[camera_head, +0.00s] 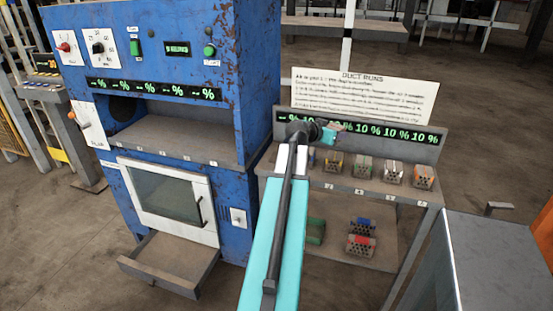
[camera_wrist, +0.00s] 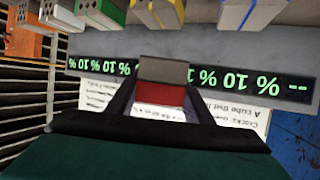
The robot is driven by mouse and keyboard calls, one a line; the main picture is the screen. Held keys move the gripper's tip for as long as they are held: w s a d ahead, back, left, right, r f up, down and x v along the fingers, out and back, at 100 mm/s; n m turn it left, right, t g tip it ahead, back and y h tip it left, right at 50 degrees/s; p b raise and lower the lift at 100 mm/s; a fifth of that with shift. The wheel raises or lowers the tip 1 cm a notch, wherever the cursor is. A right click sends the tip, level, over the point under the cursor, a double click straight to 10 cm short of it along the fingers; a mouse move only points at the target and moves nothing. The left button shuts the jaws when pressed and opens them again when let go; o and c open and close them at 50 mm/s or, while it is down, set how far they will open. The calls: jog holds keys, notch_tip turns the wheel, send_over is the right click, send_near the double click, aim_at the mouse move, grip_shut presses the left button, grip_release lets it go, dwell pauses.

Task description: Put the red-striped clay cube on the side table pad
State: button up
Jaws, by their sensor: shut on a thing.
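My gripper (camera_wrist: 161,88) is shut on a small block, the red-striped clay cube (camera_wrist: 161,70), in the wrist view. It has a grey-brown face and a broad red band between the dark fingers. In the head view my gripper (camera_head: 327,134) is above the back left of the rack's upper shelf, in front of the percent display; the cube there is small and mostly hidden. I cannot make out a side table pad for certain in either view.
Several striped hollow bricks stand along the upper shelf (camera_head: 345,183). A green block (camera_head: 315,231), a blue-striped brick (camera_head: 361,225) and a red-striped brick (camera_head: 360,245) lie below. A blue oven cabinet (camera_head: 255,90) stands left, with its drawer (camera_head: 170,262) out. A grey cabinet (camera_head: 490,250) stands right.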

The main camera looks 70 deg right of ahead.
jog(key=shift+w, duration=0.15)
jog(key=w+p, duration=0.5)
jog(key=w, duration=1.4)
jog(key=f, duration=0.3)
jog(key=a+f+p, duration=0.1)
jog(key=f, duration=0.1)
jog(key=shift+w+f, duration=0.3)
jog(key=shift+w, duration=0.1)
jog(key=shift+f, duration=0.55)
jog(key=shift+f+p, duration=0.8)
jog(key=shift+f, duration=1.15)
jog(key=shift+w+f+p, duration=0.15)
jog(key=shift+f+p, duration=0.2)
jog(key=shift+p, duration=0.05)
jog(key=shift+f, duration=0.1)
jog(key=shift+f, duration=0.1)
